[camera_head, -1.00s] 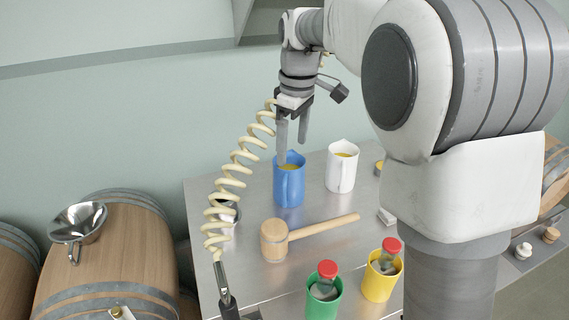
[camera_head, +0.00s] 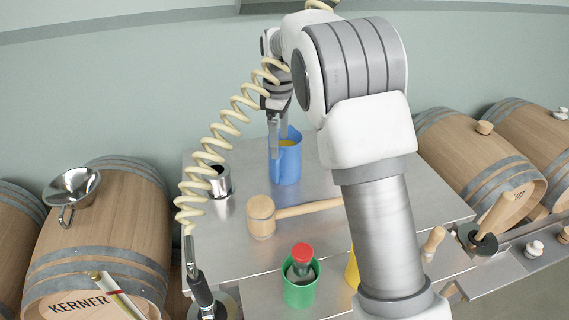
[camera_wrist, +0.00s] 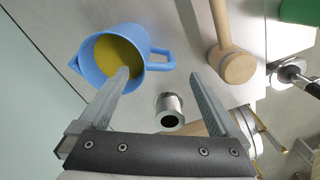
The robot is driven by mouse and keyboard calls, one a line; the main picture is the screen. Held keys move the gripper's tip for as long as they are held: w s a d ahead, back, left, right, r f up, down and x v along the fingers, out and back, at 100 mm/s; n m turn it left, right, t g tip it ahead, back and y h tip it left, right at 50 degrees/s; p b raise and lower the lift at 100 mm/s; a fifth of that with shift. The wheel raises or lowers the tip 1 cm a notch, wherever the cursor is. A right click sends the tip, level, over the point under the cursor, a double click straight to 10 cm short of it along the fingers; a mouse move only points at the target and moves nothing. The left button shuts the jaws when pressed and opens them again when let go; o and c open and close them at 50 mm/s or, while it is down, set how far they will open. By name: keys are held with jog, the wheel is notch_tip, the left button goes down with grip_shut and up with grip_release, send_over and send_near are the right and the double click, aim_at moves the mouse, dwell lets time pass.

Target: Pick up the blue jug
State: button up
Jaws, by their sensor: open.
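The blue jug (camera_head: 287,165) stands upright on the steel table, with yellow liquid inside. In the wrist view the jug (camera_wrist: 92,72) is at upper left, its handle pointing right. My gripper (camera_head: 279,145) is open and points down at the jug in the head view. In the wrist view my gripper (camera_wrist: 160,77) has its left finger across the jug's mouth and its right finger beyond the handle. The handle lies in the gap between the fingertips. Whether a finger touches the jug, I cannot tell. Nothing is held.
A wooden mallet (camera_head: 262,215) lies in front of the jug. A small steel cup (camera_head: 217,182) stands left of it. A green mug (camera_head: 300,287) with a red-capped bottle is at the front. Barrels (camera_head: 110,230) flank the table (camera_head: 220,245). A coiled hose (camera_head: 222,120) hangs beside my arm.

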aim_at(280, 155)
notch_tip(280, 155, down, 7)
jog(key=shift+r, duration=0.15)
jog(key=shift+a+f+b, duration=0.15)
jog(key=shift+f+b, duration=0.2)
jog(key=shift+f, duration=2.35)
grip_shut()
jog(key=shift+r, duration=0.15)
